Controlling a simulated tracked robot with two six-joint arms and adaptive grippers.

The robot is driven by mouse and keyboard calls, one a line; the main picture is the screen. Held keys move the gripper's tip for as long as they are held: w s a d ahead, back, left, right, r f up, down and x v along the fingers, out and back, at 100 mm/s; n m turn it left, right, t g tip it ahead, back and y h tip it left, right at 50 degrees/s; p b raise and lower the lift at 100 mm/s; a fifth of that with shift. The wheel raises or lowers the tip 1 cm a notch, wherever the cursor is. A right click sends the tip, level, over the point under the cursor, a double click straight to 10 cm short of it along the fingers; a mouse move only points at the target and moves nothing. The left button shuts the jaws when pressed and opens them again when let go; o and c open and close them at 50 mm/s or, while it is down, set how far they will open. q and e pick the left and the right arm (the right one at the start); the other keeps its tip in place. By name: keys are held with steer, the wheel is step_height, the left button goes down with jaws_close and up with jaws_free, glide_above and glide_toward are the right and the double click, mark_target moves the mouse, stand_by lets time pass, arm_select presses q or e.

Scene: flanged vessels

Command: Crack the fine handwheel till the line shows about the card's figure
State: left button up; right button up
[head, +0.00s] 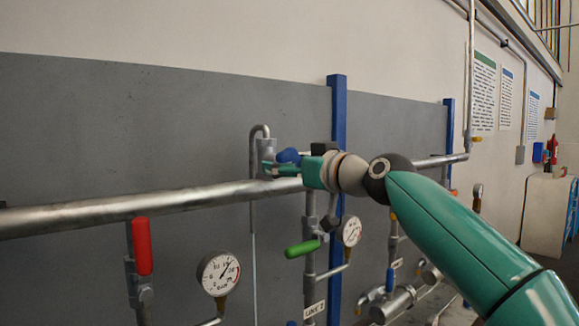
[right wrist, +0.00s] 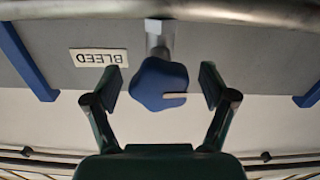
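My right gripper (right wrist: 162,84) is open, with one finger on each side of the handwheel and a small gap at both sides. In the head view the handwheel (head: 289,156) is partly hidden by my right gripper (head: 279,167). A round gauge (head: 218,273) stands at lower left, and a second gauge (head: 350,231) is right of centre. No card figure is legible. My left gripper is out of view.
A thick pipe (head: 120,212) crosses the scene. A red lever (head: 142,246) and a green lever (head: 302,248) are below it. A blue post (head: 338,110) stands behind my gripper. Notices (head: 483,92) hang on the right wall, their text unreadable.

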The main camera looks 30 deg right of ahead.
steer(key=s+d, duration=0.1)
steer(key=s, duration=1.1)
stand_by(6.8)
